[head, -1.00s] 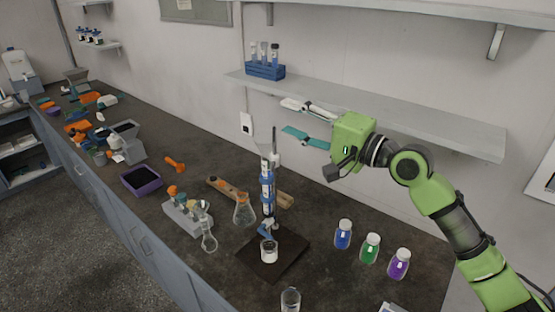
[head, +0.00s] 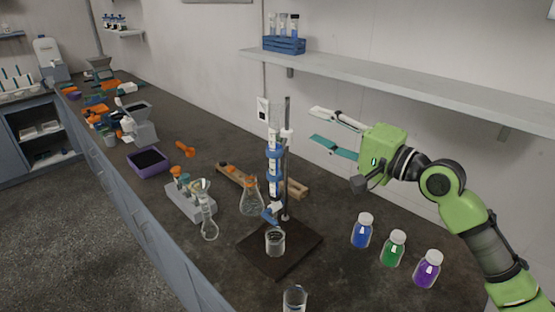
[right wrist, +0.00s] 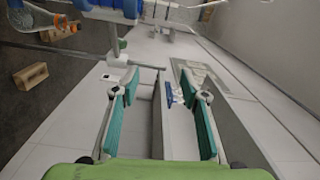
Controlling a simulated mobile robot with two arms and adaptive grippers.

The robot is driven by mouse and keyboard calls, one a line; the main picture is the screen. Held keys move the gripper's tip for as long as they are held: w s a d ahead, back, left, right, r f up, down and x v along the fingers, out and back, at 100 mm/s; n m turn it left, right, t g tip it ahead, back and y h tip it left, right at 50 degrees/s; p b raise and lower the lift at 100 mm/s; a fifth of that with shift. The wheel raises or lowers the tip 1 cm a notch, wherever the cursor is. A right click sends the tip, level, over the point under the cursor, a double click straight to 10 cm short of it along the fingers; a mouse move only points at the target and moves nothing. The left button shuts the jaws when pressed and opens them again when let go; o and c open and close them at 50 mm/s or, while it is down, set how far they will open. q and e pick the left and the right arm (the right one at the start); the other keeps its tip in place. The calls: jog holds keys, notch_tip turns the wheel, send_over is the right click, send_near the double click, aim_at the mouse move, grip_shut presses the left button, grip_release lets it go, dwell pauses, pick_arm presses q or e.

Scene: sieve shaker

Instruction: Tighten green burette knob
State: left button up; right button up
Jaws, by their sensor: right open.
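The burette (head: 274,165) stands upright with blue fittings on a stand with a grey rod (head: 287,115) and dark base plate (head: 297,240). A blue stopcock part (head: 271,213) shows at its lower end, above a clear beaker (head: 275,243). I cannot make out a green knob on it. My right gripper (head: 322,125) is open and empty, to the right of the rod's upper part and apart from it. In the right wrist view its teal-padded fingers (right wrist: 165,88) are spread, with the rod and a clamp (right wrist: 118,62) beyond the left finger. My left gripper is not in view.
A flask with an orange stopper (head: 250,197) and a grey rack (head: 190,203) stand left of the burette. Blue (head: 362,231), green (head: 392,249) and purple (head: 427,269) bottles stand to the right. A wall shelf (head: 400,90) runs behind my right gripper.

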jog(key=shift+f+b, duration=3.05)
jog(key=shift+f, duration=1.25)
jog(key=p+x, duration=0.2)
jog(key=x, duration=1.2)
jog(key=shift+s+f, duration=0.1)
jog(key=shift+f, duration=0.05)
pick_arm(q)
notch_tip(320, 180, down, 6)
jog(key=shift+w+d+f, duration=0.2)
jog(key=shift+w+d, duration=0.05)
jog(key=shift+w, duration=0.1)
